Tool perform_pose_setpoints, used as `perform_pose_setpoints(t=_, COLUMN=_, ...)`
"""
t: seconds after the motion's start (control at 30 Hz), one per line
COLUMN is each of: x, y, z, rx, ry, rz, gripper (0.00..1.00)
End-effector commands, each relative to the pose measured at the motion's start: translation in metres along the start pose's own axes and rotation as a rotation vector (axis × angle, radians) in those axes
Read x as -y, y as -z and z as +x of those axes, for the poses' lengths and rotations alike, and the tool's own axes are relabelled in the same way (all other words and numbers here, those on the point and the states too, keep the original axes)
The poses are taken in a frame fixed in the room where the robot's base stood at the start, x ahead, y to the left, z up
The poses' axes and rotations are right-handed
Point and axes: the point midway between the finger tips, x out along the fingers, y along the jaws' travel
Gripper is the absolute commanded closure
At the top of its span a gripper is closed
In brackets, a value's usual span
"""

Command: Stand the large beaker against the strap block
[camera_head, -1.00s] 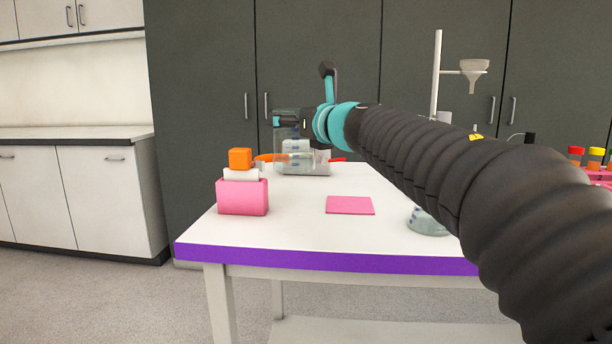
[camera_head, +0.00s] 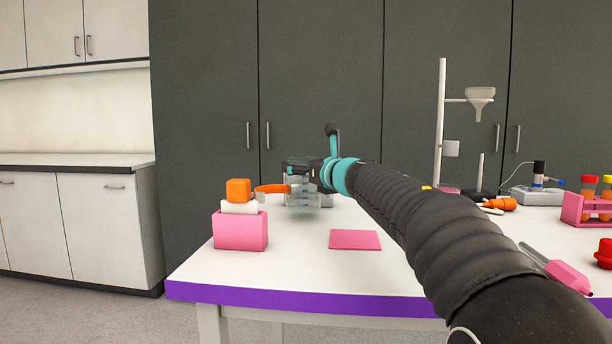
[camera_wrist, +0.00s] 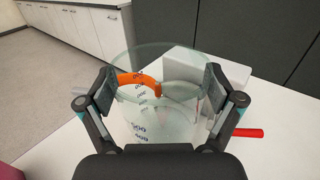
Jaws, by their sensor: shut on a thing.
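The large beaker (camera_wrist: 150,125) is clear glass with blue markings and looks upright. It shows faintly under my gripper in the head view (camera_head: 304,201). My gripper (camera_wrist: 160,95) is shut on it, one finger on each side; the gripper is also at the table's back left in the head view (camera_head: 303,170). A pale block (camera_wrist: 228,72), likely the strap block, lies just behind the beaker in the wrist view. An orange strap (camera_wrist: 138,79) shows at the beaker's rim and in the head view (camera_head: 271,188). I cannot tell if beaker and block touch.
A pink block (camera_head: 240,231) with a white roll and orange cube stands at front left. A pink mat (camera_head: 355,240) lies mid-table. A funnel stand (camera_head: 441,120) and pink tube rack (camera_head: 590,209) stand right. A red piece (camera_wrist: 248,132) lies right of the beaker.

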Motion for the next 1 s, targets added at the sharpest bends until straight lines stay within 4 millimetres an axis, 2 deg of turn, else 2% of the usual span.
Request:
perform_pose_setpoints(t=0.13, x=0.004, y=0.003, z=0.006, rx=0.001, ry=0.0, rz=0.0, gripper=0.78)
perform_pose_setpoints(t=0.4, x=0.019, y=0.023, z=0.025, rx=0.0, ry=-0.001, rz=0.0, gripper=0.78)
perform_pose_setpoints(t=0.6, x=0.02, y=0.024, z=0.026, rx=0.001, ry=0.0, rz=-0.001, gripper=0.78)
perform_pose_setpoints(t=0.63, x=0.02, y=0.025, z=0.026, rx=-0.001, ry=0.0, rz=-0.001, gripper=0.03)
perform_pose_setpoints(t=0.67, x=0.02, y=0.025, z=0.026, rx=-0.001, ry=0.0, rz=0.0, gripper=0.0)
perform_pose_setpoints(t=1.0, x=0.02, y=0.024, z=0.024, rx=0.0, ry=0.0, rz=-0.001, gripper=0.0)
